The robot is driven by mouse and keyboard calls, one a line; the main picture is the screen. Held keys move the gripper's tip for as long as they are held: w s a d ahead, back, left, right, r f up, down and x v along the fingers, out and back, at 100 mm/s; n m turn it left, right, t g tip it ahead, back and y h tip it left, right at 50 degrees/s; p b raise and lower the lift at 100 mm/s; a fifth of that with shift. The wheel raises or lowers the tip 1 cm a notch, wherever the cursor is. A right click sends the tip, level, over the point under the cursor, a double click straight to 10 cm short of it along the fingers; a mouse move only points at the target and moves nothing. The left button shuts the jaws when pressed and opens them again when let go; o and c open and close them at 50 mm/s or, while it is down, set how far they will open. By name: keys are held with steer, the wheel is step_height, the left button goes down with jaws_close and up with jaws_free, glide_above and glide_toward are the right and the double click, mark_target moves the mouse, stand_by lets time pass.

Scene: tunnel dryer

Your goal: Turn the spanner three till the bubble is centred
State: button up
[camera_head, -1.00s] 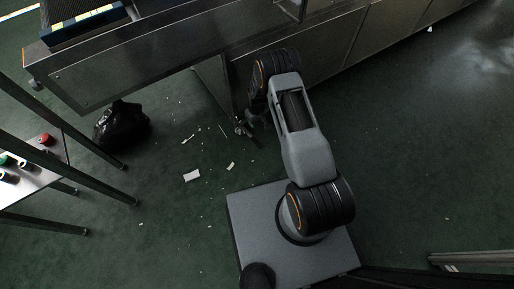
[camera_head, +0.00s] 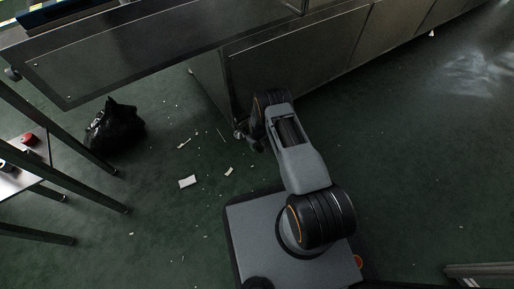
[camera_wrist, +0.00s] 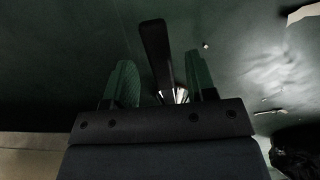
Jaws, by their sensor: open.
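In the wrist view my gripper (camera_wrist: 160,62) is open, with its two green-tinted fingers apart. A dark straight bar (camera_wrist: 154,42), which looks like the spanner's handle, runs between the fingers. A small shiny metal part (camera_wrist: 181,95) shows at its near end, close to the palm. I cannot tell whether either finger touches the bar. In the head view my arm reaches down beside the foot of the steel machine, and its end is dark and hard to make out there. The bubble is not seen in any view.
The steel dryer housing (camera_head: 300,60) stands along the back. A black bag (camera_head: 115,128) lies on the floor at left, with paper scraps (camera_head: 187,181) nearby. A stand with a red button (camera_head: 29,139) is at the left edge.

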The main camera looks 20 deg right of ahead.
steer(key=shift+f, duration=0.65)
jaws_close()
